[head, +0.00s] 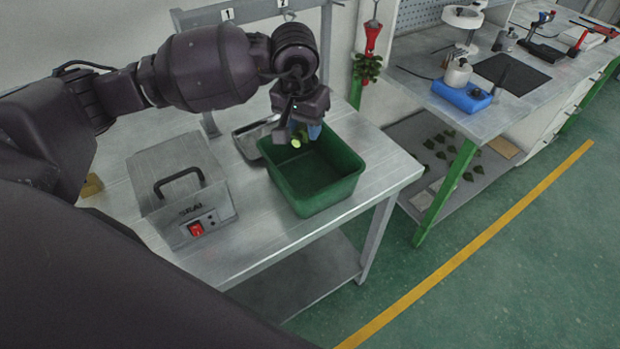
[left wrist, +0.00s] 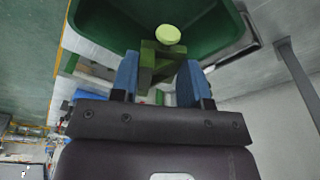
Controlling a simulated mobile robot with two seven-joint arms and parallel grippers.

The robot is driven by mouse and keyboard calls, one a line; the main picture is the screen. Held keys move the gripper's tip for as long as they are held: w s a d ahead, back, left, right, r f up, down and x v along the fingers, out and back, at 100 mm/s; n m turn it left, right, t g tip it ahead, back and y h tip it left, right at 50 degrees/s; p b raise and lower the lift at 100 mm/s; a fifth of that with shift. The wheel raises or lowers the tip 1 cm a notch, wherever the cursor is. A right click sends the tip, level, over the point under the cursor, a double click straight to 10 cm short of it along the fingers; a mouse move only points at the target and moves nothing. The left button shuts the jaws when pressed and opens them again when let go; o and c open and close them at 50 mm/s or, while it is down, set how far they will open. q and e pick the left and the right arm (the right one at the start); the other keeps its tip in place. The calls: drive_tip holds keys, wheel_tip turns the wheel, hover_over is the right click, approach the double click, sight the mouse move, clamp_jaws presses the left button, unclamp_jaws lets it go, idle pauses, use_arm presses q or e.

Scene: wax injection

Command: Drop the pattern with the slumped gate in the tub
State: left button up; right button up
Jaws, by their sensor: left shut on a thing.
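My left gripper (head: 305,130) is shut on a green wax pattern with a pale round end (head: 296,143). In the left wrist view the pattern (left wrist: 149,62) sits between the blue fingertips (left wrist: 158,80), and its pale disc is off to one side of the darker green body. The green tub (head: 318,203) stands on the metal table near its right end. The gripper and pattern are over the tub's back left part. The tub's wall (left wrist: 100,28) also shows behind the pattern in the left wrist view. The arm hides part of the tub's back rim.
A grey sealing box (head: 170,165) with a black handle and red switch stands left of the tub. A metal tray (head: 250,138) lies behind the tub. A second bench (head: 500,110) with tools is at the right, with green leaf-like pieces (head: 450,155) on its lower shelf.

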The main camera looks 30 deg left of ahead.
use_arm(q)
drive_tip(key=shift+w+a+f+b, duration=0.4)
drive_tip(key=shift+w+a+f, duration=0.15)
drive_tip(key=shift+f, duration=0.15)
drive_tip(key=shift+w+a+f+b, duration=0.1)
drive_tip(key=shift+w+a+b, duration=0.1)
drive_tip(key=shift+a+b, duration=0.1)
drive_tip(key=f, duration=0.2)
drive_tip(key=f+b, duration=0.1)
drive_tip(key=f, duration=0.2)
drive_tip(key=shift+a+f+b, duration=0.25)
drive_tip(key=shift+f+b, duration=0.1)
drive_tip(key=o, duration=1)
use_arm(e)
wheel_tip(320, 180, down, 4)
drive_tip(key=shift+s+f, duration=0.1)
drive_tip(key=shift+f, duration=0.05)
use_arm(q)
wheel_tip(320, 180, up, 11)
drive_tip(key=s, duration=0.1)
drive_tip(key=shift+s+f, duration=0.15)
drive_tip(key=shift+s, duration=0.1)
use_arm(e)
drive_tip(key=shift+s, duration=0.1)
